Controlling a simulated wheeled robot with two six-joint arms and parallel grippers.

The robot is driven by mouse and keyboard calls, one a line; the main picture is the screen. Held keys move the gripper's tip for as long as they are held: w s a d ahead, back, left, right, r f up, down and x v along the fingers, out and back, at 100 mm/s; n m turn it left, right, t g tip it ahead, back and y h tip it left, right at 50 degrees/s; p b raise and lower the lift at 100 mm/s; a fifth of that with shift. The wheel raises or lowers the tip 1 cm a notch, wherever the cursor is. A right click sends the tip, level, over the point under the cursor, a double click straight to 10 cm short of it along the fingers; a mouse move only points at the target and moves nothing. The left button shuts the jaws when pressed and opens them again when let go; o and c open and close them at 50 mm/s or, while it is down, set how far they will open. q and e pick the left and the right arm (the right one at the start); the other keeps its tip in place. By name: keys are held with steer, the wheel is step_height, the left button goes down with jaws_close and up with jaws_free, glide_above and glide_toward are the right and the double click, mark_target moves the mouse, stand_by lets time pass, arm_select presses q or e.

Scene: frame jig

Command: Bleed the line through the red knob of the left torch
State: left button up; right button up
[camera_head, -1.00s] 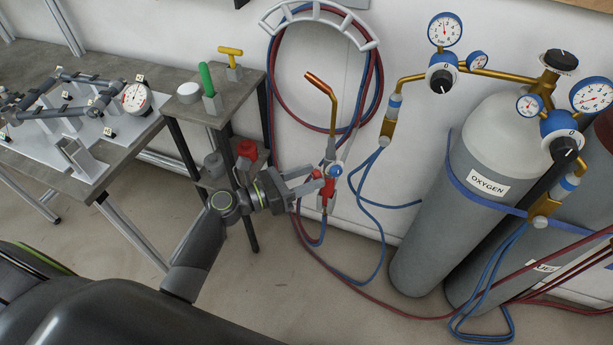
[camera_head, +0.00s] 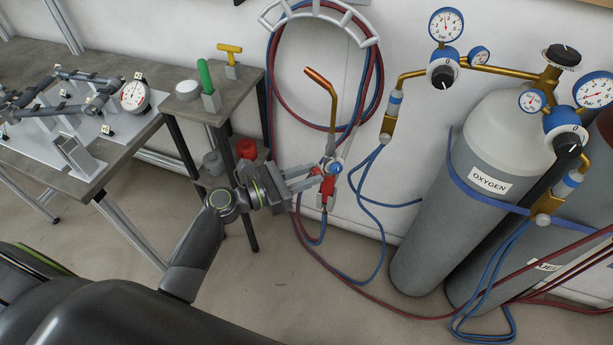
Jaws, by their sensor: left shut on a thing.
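The torch, with a copper tip and brass tube (camera_head: 332,112), hangs upright in a holder by the wall, in the middle of the view. Its blue knob (camera_head: 336,168) faces me. My right gripper is not in view.
Gas cylinders with regulators, one labelled OXYGEN (camera_head: 488,180), stand at the right. Red and blue hoses loop on a wall hanger (camera_head: 320,10) and trail over the floor. A small stand (camera_head: 228,105) and the jig table (camera_head: 130,150) are at the left.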

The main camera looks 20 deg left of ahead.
arm_select(q)
steer(key=m+b, duration=1.1)
steer(key=m, duration=0.6)
steer(key=shift+s+f+m, duration=0.1)
steer(key=shift+f+m, duration=0.05)
steer(key=shift+m, duration=0.25)
stand_by(0.3)
steer(key=o, duration=0.9)
steer(key=shift+o, duration=0.4)
